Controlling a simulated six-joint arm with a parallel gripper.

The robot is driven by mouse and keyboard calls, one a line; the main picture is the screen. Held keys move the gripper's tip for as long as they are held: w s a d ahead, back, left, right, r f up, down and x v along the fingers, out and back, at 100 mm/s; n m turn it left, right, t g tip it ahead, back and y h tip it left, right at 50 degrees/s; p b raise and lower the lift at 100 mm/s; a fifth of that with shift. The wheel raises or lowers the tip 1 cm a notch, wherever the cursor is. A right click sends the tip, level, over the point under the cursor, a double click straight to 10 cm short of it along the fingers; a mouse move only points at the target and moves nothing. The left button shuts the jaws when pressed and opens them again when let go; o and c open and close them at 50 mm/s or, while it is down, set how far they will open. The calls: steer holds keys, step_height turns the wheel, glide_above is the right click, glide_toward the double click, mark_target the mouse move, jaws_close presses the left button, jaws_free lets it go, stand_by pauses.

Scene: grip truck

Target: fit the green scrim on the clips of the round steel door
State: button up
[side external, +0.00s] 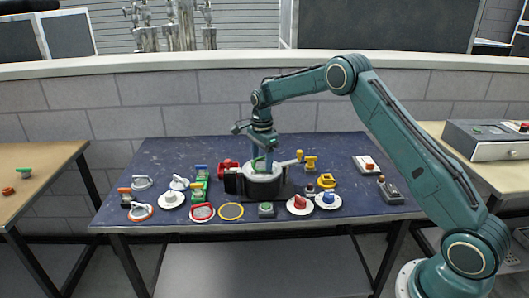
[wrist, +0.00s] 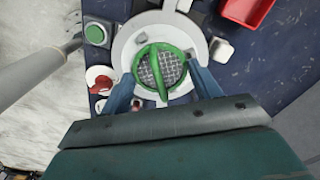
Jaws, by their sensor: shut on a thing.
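The green scrim (wrist: 171,68) is a round green ring with grey mesh and a green bar across it. My gripper (wrist: 163,74) has its two blue fingers on either side of the scrim and is shut on it. The round steel door (wrist: 126,45) is a pale disc directly behind the scrim in the wrist view. In the side view the door (side external: 268,178) sits on a black housing, with my gripper (side external: 262,158) just above it. Whether the scrim touches the door or its clips I cannot tell. My fingers hide part of the door's rim.
The dark blue table (side external: 330,150) holds several small parts around the door. A green button (side external: 266,209), a yellow ring (side external: 231,211) and a red knob (side external: 299,203) lie along the front. A yellow-tipped lever (side external: 298,157) sticks out right of the door.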

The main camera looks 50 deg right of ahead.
mark_target(261, 167)
steer(key=shift+s+f, duration=0.1)
steer(key=shift+f, duration=0.1)
steer(key=shift+r, duration=2.2)
steer(key=shift+a, duration=0.1)
steer(key=shift+s+a+r+n, duration=0.3)
steer(key=shift+a+r+n, duration=0.15)
steer(key=shift+a+n, duration=0.35)
steer(key=s+a+r+n, duration=0.5)
steer(key=s+a+n, duration=0.5)
steer(key=n, duration=0.6)
steer(key=shift+s+a+r, duration=0.25)
steer(key=shift+a, duration=0.2)
steer(key=shift+w, duration=0.15)
